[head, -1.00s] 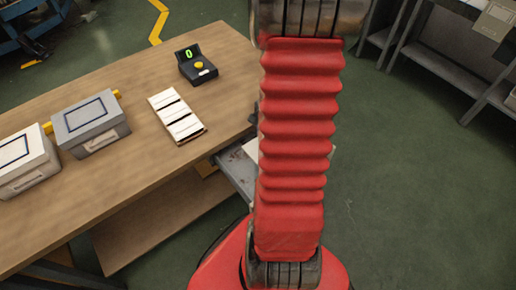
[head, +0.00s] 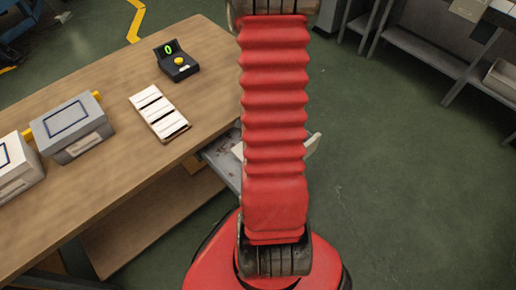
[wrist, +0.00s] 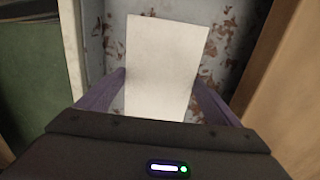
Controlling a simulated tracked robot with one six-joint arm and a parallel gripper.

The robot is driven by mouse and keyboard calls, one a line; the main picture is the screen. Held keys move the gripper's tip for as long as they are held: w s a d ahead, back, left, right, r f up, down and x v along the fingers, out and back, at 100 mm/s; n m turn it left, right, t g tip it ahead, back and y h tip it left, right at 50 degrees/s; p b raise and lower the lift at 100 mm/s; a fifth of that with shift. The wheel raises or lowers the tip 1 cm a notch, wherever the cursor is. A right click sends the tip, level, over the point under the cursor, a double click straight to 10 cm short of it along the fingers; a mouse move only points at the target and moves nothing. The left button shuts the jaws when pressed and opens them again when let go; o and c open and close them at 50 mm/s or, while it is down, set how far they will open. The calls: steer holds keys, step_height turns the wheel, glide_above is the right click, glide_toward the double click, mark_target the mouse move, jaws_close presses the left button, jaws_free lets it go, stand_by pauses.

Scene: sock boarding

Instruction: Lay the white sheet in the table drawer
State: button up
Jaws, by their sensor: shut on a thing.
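The white sheet (wrist: 163,60) shows in the wrist view, flat and pale, between the two purple fingers of my gripper (wrist: 160,77). My gripper is shut on it. Under the sheet is the worn, paint-flaked bottom of the open table drawer (wrist: 222,62). I cannot tell whether the sheet touches the drawer bottom. In the head view the grey drawer (head: 221,157) stands pulled out from the table's right side, partly hidden behind my red arm. My gripper is hidden there.
On the wooden table (head: 105,190) are a black device with a green 0 (head: 176,61), a white slotted panel (head: 160,112), a grey box (head: 72,128) and a white box (head: 16,172). Open floor lies to the right, with shelving (head: 425,65) behind it.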

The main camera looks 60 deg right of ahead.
steer(key=shift+f, duration=0.1)
steer(key=shift+f, duration=1.95)
steer(key=o, duration=0.9)
steer(key=shift+f, duration=0.1)
step_height(320, 180, up, 12)
steer(key=shift+f, duration=0.2)
steer(key=shift+r, duration=0.3)
